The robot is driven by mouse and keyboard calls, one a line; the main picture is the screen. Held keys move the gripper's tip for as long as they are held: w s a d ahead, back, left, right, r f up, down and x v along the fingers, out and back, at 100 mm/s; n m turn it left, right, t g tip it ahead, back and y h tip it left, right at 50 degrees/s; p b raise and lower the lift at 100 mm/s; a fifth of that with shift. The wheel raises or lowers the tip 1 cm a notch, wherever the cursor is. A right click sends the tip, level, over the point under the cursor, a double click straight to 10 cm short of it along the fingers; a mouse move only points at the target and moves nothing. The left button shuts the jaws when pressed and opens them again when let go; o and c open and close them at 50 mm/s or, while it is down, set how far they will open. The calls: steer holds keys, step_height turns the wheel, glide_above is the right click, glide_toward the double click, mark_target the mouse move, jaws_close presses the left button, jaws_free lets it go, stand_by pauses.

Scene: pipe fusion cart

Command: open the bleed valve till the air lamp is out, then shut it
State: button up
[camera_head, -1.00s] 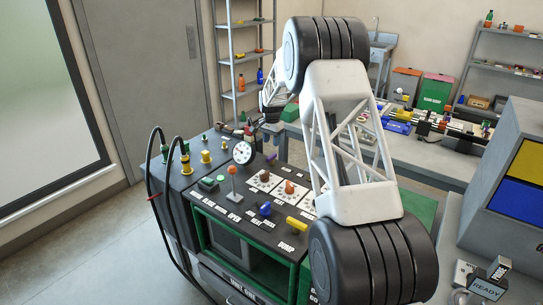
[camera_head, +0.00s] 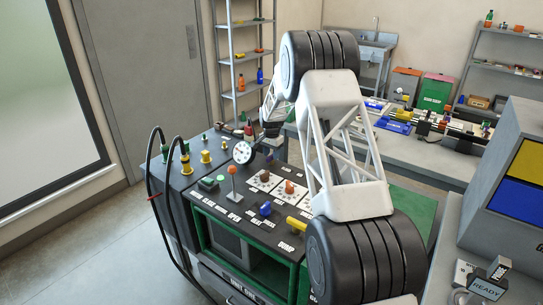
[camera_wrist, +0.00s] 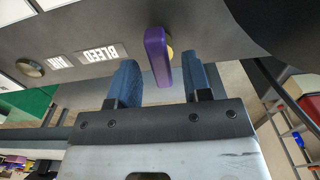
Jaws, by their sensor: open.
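The bleed valve has a purple lever handle (camera_wrist: 157,57) on a yellowish stem, beside an upside-down BLEED label (camera_wrist: 98,53) in the wrist view. In the head view the purple handle (camera_head: 268,155) shows small at the panel's back right. My gripper (camera_wrist: 159,62) is open, its blue fingers on either side of the handle with gaps at both sides. Whether the handle lies at fingertip depth is hard to tell. The air lamp (camera_wrist: 30,68) is a round brownish disc in a metal rim near the AIR label (camera_wrist: 58,61); I cannot tell if it is lit.
A pressure gauge (camera_head: 242,152) stands left of my gripper. An orange-topped lever (camera_head: 232,171), a blue knob (camera_head: 265,209) and a yellow handle (camera_head: 297,224) rise from the panel. Black hoses (camera_head: 152,165) arch over the cart's left side.

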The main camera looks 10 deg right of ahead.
steer(key=shift+f, duration=0.4)
jaws_close()
steer(key=shift+n, duration=0.5)
jaws_free()
